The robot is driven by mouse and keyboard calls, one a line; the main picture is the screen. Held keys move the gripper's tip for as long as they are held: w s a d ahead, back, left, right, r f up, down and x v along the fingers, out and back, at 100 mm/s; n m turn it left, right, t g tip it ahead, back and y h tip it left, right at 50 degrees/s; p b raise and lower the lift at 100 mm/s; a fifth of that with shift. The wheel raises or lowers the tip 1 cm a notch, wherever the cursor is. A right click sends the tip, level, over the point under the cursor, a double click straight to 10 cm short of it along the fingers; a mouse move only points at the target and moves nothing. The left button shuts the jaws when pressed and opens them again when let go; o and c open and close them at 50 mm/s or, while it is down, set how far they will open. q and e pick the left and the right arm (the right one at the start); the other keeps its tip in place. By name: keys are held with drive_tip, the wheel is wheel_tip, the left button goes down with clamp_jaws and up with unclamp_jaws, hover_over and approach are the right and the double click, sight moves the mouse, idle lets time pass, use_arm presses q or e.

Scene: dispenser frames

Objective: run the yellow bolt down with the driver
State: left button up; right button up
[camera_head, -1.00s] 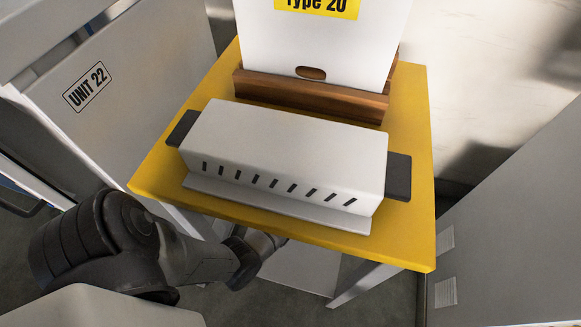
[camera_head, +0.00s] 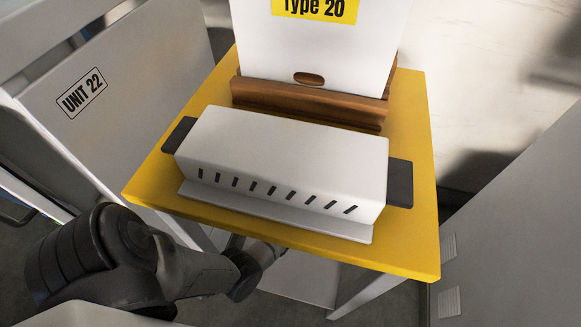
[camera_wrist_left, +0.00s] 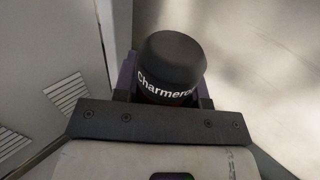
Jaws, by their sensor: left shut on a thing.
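In the left wrist view, a black rounded tool end lettered "Charmero…" (camera_wrist_left: 172,62) stands between the fingers of my left gripper (camera_wrist_left: 165,92). It appears to be the driver; its lower part and tip are hidden. My left gripper is shut on it. In the head view my left arm reaches in from the left and passes below the table's near edge, so the gripper is hidden there. No yellow bolt shows in either view. My right gripper is not in view.
A yellow tabletop (camera_head: 415,225) carries a white slotted box with dark end handles (camera_head: 280,155). Behind it a white "Type 20" panel (camera_head: 310,50) stands in a wooden holder (camera_head: 305,100). A grey "UNIT 22" panel (camera_head: 130,90) is at left, a grey panel (camera_head: 515,230) at right.

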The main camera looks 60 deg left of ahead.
use_arm(q)
drive_tip(key=shift+f+b, duration=2.65)
drive_tip(key=shift+f, duration=0.85)
drive_tip(key=shift+p, duration=0.4)
